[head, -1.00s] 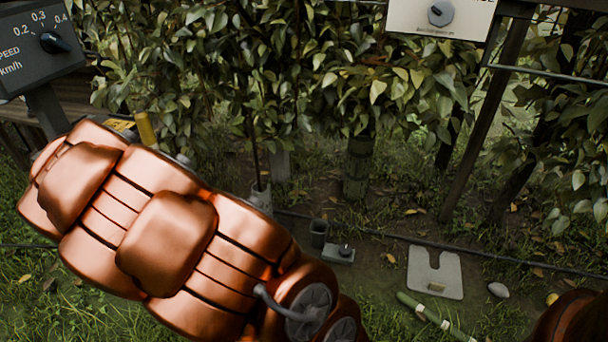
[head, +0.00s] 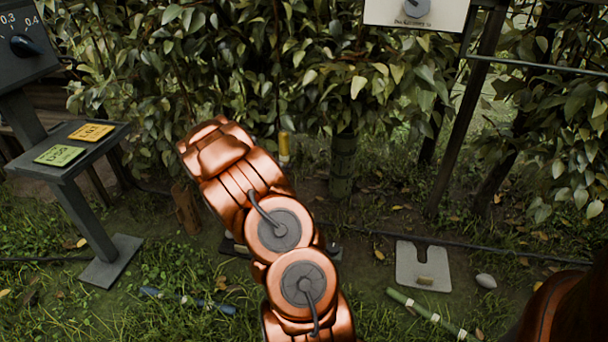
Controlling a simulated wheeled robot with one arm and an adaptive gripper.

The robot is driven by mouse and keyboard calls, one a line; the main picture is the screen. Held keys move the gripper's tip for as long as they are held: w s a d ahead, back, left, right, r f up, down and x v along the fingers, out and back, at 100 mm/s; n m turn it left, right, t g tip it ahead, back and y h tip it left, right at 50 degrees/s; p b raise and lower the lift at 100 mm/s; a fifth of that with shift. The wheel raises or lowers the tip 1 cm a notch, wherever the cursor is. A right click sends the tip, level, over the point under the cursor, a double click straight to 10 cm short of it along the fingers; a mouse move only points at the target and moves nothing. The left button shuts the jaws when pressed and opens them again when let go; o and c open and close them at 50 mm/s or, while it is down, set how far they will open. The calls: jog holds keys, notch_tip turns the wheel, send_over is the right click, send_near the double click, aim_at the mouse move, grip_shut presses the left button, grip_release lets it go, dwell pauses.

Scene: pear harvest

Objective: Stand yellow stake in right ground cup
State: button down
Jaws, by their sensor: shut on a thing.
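A yellow upright piece (head: 284,147), which looks like the top of the yellow stake, shows just right of my arm's upper link in the head view. Its lower part is hidden behind my arm. My gripper does not show; my copper arm covers the place behind it, so its hold on the stake cannot be seen. The right ground cup's opening is hidden by my arm. A small dark base (head: 333,252) shows at the arm's right edge, and a dark plate edge (head: 233,246) shows at its left. I cannot tell whether the stake touches any cup.
A stand (head: 90,205) with yellow and green labels is at left, below a speed box (head: 25,45). A blue stake (head: 185,300) and a green stake (head: 430,315) lie in the grass. A notched grey plate (head: 423,268) lies at right. Leafy trees fill the back.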

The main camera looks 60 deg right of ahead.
jog(key=s+d+f+m+g, duration=0.1)
jog(key=s+d+f, duration=0.2)
jog(key=s, duration=0.3)
jog(key=shift+d+f+m+g, duration=0.3)
jog(key=shift+d+g, duration=0.1)
jog(key=shift+d, duration=0.35)
jog(key=shift+f+b, duration=0.15)
jog(key=shift+b, duration=0.15)
notch_tip(320, 180, down, 10)
jog(key=b, duration=0.5)
dwell(0.6)
jog(key=shift+w, duration=0.1)
jog(key=c, duration=0.7)
grip_release()
jog(key=shift+f, duration=0.1)
